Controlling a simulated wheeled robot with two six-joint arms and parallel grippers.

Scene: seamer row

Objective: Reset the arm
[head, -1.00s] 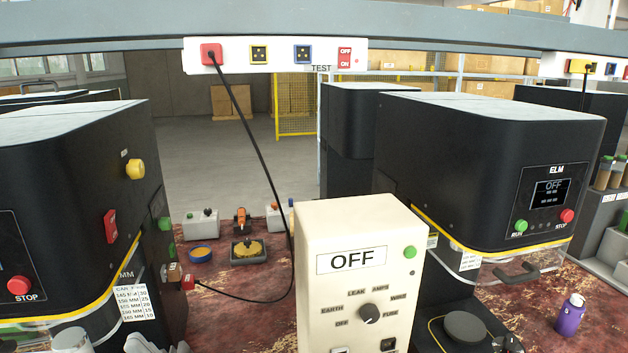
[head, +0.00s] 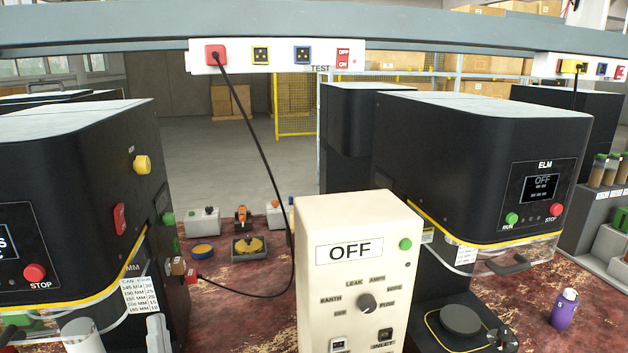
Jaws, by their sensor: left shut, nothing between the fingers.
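My left gripper (head: 157,335) shows only in part at the bottom left edge of the head view, as a pale grey piece. It looks shut, with nothing held, in front of the left black seamer (head: 80,180). The rest of it is cut off by the frame. My right gripper is not in view.
A cream tester box (head: 352,290) reading OFF stands in the middle. The right seamer (head: 465,160) has a round plate (head: 460,320) below it. A purple bottle (head: 565,309) stands at right. A black cable (head: 258,150) hangs from the socket rail (head: 378,60).

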